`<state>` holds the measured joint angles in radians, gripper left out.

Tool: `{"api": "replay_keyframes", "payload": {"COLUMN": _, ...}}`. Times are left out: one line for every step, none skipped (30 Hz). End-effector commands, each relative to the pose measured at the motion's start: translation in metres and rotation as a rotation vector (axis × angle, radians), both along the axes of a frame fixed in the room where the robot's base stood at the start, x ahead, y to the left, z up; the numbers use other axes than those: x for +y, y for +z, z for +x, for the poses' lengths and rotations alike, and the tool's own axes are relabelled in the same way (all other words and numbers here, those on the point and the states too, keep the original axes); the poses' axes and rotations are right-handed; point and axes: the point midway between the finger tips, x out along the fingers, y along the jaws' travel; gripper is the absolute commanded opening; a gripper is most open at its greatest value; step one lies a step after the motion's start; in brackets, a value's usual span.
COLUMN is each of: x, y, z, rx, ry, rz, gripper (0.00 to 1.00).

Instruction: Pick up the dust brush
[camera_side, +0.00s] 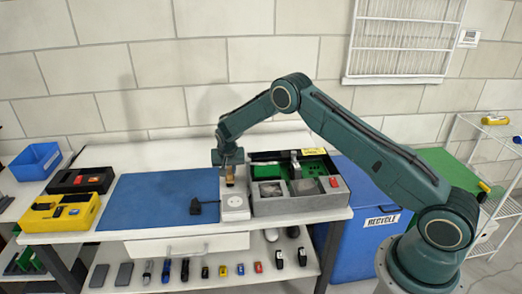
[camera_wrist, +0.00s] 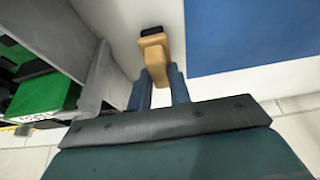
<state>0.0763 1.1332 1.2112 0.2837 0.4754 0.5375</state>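The dust brush (camera_wrist: 154,48) has a tan body and a black end in the wrist view. It lies over a white surface, with its narrower end between the two blue fingers of my gripper (camera_wrist: 161,78). The fingers are apart and close to its sides; I cannot tell whether they press on it. In the side view the brush (camera_side: 229,179) is a small tan piece right below my gripper (camera_side: 229,168), above the white bench between the blue mat and the grey bin. Whether it touches the bench is unclear.
The blue mat (camera_side: 150,205) is left of my gripper, with a black item (camera_side: 205,206) at its edge. A white device with a round dial (camera_side: 235,207) is just in front. The grey bin (camera_side: 300,207) with green boards is close on the right. Yellow (camera_side: 60,212) and black cases stand far left.

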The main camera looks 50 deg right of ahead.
Motion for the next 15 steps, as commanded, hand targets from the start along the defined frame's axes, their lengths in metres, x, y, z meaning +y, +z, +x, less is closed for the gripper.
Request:
{"api": "replay_keyframes", "payload": {"x": -0.0001, "y": 0.0000, "z": -0.0001, "rx": 0.000, "ry": 0.000, "rz": 0.000, "gripper": 0.02}}
{"api": "replay_keyframes", "payload": {"x": 0.0000, "y": 0.0000, "z": -0.0001, "rx": 0.000, "ry": 0.000, "rz": 0.000, "gripper": 0.00}}
{"api": "replay_keyframes", "payload": {"x": -0.0001, "y": 0.0002, "z": -0.0001, "rx": 0.000, "ry": 0.000, "rz": 0.000, "gripper": 0.00}}
{"api": "replay_keyframes", "payload": {"x": -0.0001, "y": 0.0002, "z": -0.0001, "rx": 0.000, "ry": 0.000, "rz": 0.000, "gripper": 0.00}}
{"api": "replay_keyframes", "payload": {"x": -0.0001, "y": 0.0002, "z": -0.0001, "rx": 0.000, "ry": 0.000, "rz": 0.000, "gripper": 0.00}}
{"api": "replay_keyframes", "payload": {"x": -0.0001, "y": 0.0001, "z": 0.0000, "rx": 0.000, "ry": 0.000, "rz": 0.000, "gripper": 0.00}}
{"api": "replay_keyframes", "payload": {"x": -0.0001, "y": 0.0001, "z": 0.0000, "rx": 0.000, "ry": 0.000, "rz": 0.000, "gripper": 0.00}}
{"api": "replay_keyframes", "payload": {"x": -0.0001, "y": 0.0002, "z": -0.0001, "rx": 0.000, "ry": 0.000, "rz": 0.000, "gripper": 0.00}}
{"api": "replay_keyframes", "payload": {"x": -0.0001, "y": 0.0004, "z": 0.0000, "rx": 0.000, "ry": 0.000, "rz": 0.000, "gripper": 0.00}}
{"api": "replay_keyframes", "payload": {"x": -0.0001, "y": 0.0005, "z": 0.0001, "rx": 0.000, "ry": 0.000, "rz": 0.000, "gripper": 0.00}}
{"api": "replay_keyframes", "payload": {"x": -0.0001, "y": 0.0009, "z": 0.0001, "rx": 0.000, "ry": 0.000, "rz": 0.000, "gripper": 0.00}}
{"api": "replay_keyframes", "payload": {"x": -0.0001, "y": 0.0017, "z": 0.0001, "rx": 0.000, "ry": 0.000, "rz": 0.000, "gripper": 0.00}}
{"api": "replay_keyframes", "payload": {"x": -0.0001, "y": 0.0025, "z": 0.0001, "rx": 0.000, "ry": 0.000, "rz": 0.000, "gripper": 0.00}}
{"api": "replay_keyframes", "payload": {"x": -0.0001, "y": 0.0038, "z": 0.0002, "rx": -0.001, "ry": 0.000, "rz": -0.001, "gripper": 0.00}}
{"api": "replay_keyframes", "payload": {"x": -0.0001, "y": 0.0057, "z": 0.0002, "rx": -0.001, "ry": 0.000, "rz": -0.001, "gripper": 0.00}}
